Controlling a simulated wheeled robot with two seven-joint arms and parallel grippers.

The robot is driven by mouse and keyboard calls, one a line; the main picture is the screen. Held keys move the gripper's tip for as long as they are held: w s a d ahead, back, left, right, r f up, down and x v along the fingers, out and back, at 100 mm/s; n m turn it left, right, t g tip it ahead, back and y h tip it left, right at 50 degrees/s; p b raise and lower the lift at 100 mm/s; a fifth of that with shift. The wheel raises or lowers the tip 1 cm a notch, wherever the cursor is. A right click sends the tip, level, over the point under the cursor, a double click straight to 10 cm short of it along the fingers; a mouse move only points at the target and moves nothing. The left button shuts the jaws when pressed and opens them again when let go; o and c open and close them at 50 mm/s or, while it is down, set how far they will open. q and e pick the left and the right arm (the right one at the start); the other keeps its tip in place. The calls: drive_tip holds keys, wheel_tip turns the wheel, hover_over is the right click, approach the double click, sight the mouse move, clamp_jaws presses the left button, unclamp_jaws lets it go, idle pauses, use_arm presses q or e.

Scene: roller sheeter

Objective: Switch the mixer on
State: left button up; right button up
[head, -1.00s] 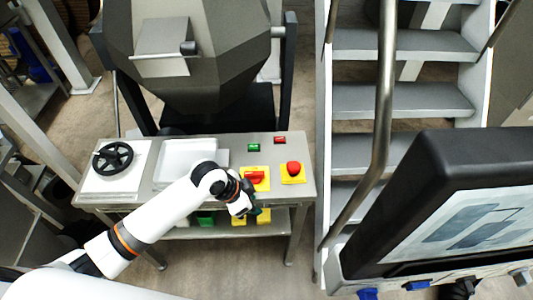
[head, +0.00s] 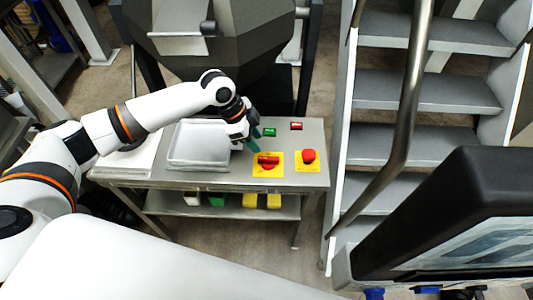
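The mixer (head: 220,50) is a large dark grey faceted drum behind a metal control table (head: 312,172). On the table are a green button (head: 270,132), a red button (head: 296,126), a red rotary switch (head: 267,160) on a yellow plate and a red mushroom button (head: 308,156) on another yellow plate. My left gripper (head: 253,143) points down with teal fingertips just left of the green button and behind the rotary switch. I cannot tell whether it touches anything or how far its fingers are apart. My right gripper is not in view.
A pale tray (head: 197,160) lies on the table left of the gripper. Metal stairs (head: 428,90) with a handrail (head: 408,110) stand to the right. A dark-framed screen (head: 450,225) is at the lower right. Green and yellow items sit on the lower shelf (head: 170,202).

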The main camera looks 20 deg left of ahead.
sight(268, 158)
use_arm(q)
drive_tip(key=x, duration=0.8)
drive_tip(key=shift+w+d+f+p, duration=0.1)
drive_tip(key=shift+d+f+p, duration=0.05)
drive_tip(key=shift+f+p, duration=0.2)
clamp_jaws()
